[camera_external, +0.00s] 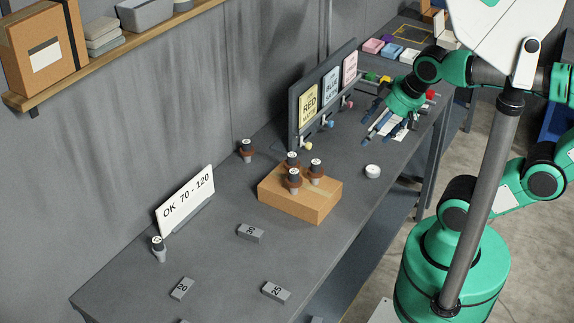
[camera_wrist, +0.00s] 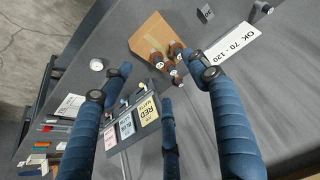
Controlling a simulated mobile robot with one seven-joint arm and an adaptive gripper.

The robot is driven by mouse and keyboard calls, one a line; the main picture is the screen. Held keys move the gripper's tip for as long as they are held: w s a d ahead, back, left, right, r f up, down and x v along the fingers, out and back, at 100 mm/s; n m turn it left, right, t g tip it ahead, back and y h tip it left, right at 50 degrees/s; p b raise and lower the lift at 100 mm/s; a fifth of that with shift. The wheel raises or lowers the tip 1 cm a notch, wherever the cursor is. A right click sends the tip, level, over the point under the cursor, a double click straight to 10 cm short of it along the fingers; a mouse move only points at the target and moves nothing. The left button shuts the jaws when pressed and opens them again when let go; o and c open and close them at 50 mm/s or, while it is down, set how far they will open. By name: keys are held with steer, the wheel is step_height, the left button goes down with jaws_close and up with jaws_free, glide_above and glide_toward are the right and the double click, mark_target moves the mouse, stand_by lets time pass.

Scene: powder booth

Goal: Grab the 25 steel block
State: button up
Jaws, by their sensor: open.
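The 25 steel block (camera_external: 276,291) is a small grey block marked 25, lying on the near part of the grey bench in the external view. It cannot be made out in the wrist view. My gripper (camera_external: 378,130) is over the far part of the bench, well away from the block and beyond the cardboard box. Its blue fingers are spread and empty, as the wrist view also shows (camera_wrist: 161,76).
Similar blocks marked 30 (camera_external: 250,233) and 20 (camera_external: 182,288) lie nearby. The cardboard box (camera_external: 315,205) carries several dark-topped brown pieces. A white OK 70-120 sign (camera_external: 186,200) and a dark panel with coloured cards (camera_external: 330,90) stand along the wall side.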

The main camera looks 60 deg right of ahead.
steer(key=shift+o, duration=0.5)
steer(key=shift+a, duration=0.1)
steer(key=w+a+f+g, duration=0.1)
steer(key=w+a+f, duration=0.2)
steer(key=w+a, duration=0.15)
steer(key=w+a+f+g+y+p, duration=0.1)
steer(key=w+a+f, duration=0.15)
steer(key=a, duration=0.35)
steer(key=w+a+f+g, duration=0.1)
steer(key=w+a+f, duration=0.1)
steer(key=w+a, duration=0.3)
steer(key=s+a+f+g+h+p, duration=0.1)
steer(key=s+a+f+g, duration=0.1)
steer(key=a+f, duration=1.3)
steer(key=a, duration=0.4)
steer(key=shift+s+a+f+g, duration=0.2)
steer(key=shift+s+f+g, duration=0.05)
steer(key=shift+f+g, duration=0.05)
steer(key=shift+f, duration=0.15)
